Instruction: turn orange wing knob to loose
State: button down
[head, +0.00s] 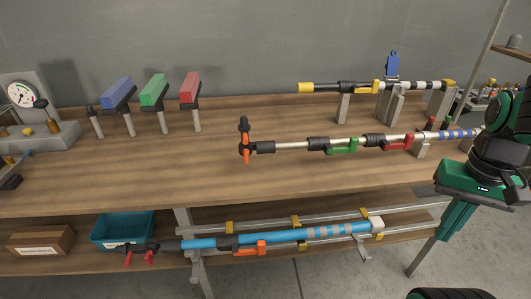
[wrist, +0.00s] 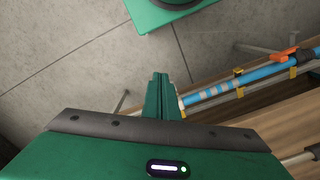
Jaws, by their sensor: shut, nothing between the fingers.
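An orange wing-like part (head: 246,156) sits at the left end of a silver pole on the bench top, at a black head piece. A second orange part, shaped like a lever or clamp (head: 248,250), is on the blue pole (head: 205,243) on the lower shelf. That orange lever also shows at the right of the wrist view (wrist: 286,54). I cannot tell any knob's setting. My gripper (wrist: 160,78) is shut and empty, pointing at the floor beside the bench. In the head view it hangs at the right, well away from both orange parts.
The wooden bench (head: 120,185) carries blue, green and red blocks on stands at the left and a gauge (head: 22,95). Another pole with yellow ends stands behind (head: 350,87). A teal bin (head: 122,230) is on the lower shelf. The floor at the right is largely open.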

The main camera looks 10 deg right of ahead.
aim_at(246, 153)
jog(key=u, duration=1)
jog(key=k, duration=0.45)
jog(key=z, duration=0.4)
